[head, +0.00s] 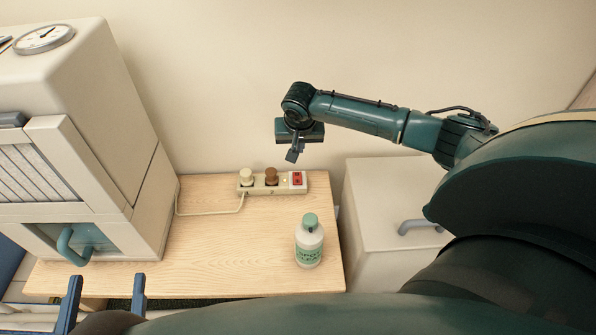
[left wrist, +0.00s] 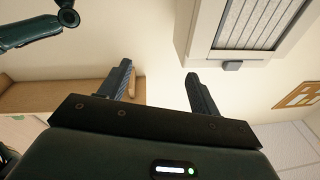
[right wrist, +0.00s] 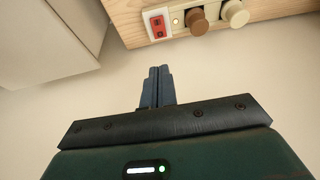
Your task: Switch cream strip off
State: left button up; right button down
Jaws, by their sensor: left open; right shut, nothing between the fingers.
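The cream power strip (head: 262,190) lies on the wooden table against the wall. It carries a cream plug (head: 247,175), a brown plug (head: 271,176) and a red switch (head: 297,179) at its right end. A small light beside the switch looks lit. The right wrist view also shows the red switch (right wrist: 158,25) and the strip's end. My right gripper (head: 292,156) is shut and empty, in the air above the switch end, apart from the strip. Its closed fingers show in the right wrist view (right wrist: 159,72). My left gripper (head: 106,284) is open and empty near the table's front left edge.
A white and green bottle (head: 309,242) stands on the table in front of the strip. A large cream cabinet (head: 95,130) with a dial stands at the left. A white cabinet (head: 385,200) with a grey handle is at the right. The table's middle is clear.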

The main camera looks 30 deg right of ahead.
jog(key=b, duration=0.6)
send_over(298, 174)
jog(key=s, duration=0.1)
jog(key=f, duration=0.6)
jog(key=a+f, duration=0.1)
jog(key=f, duration=0.3)
jog(key=shift+s, duration=0.2)
jog(key=b+x, duration=0.2)
jog(key=x, duration=0.1)
jog(key=shift+s+f, duration=0.1)
jog(key=shift+s, duration=0.1)
jog(key=shift+f, duration=0.25)
pick_arm(q)
jog(key=r+h, duration=0.1)
jog(key=w+r+t+h, duration=0.1)
jog(key=r+m+t+h, duration=0.1)
jog(key=shift+w+d, duration=0.15)
jog(key=shift+d, duration=0.15)
